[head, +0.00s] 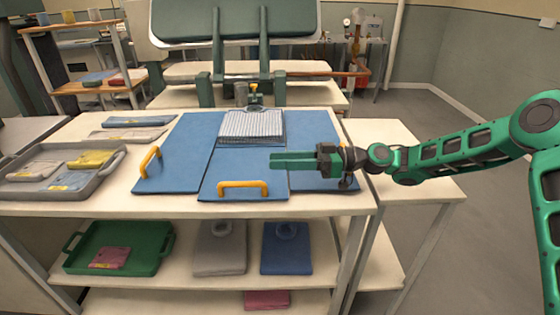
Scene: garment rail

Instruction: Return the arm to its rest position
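My arm (470,148) is green and black and reaches in from the right edge of the head view. My gripper (273,162) points left over the work table, above the blue panels. Its two green fingers lie side by side with no clear gap, and I see nothing held between them. I cannot tell its exact height above the panels.
Blue panels (185,150) with yellow handles (243,187) cover much of the table (100,208). A striped folded garment (252,124) lies on them. A grey tray (112,168) of folded cloths stands left. Below are a green tray (150,240) and folded garments (286,250). Floor is clear right.

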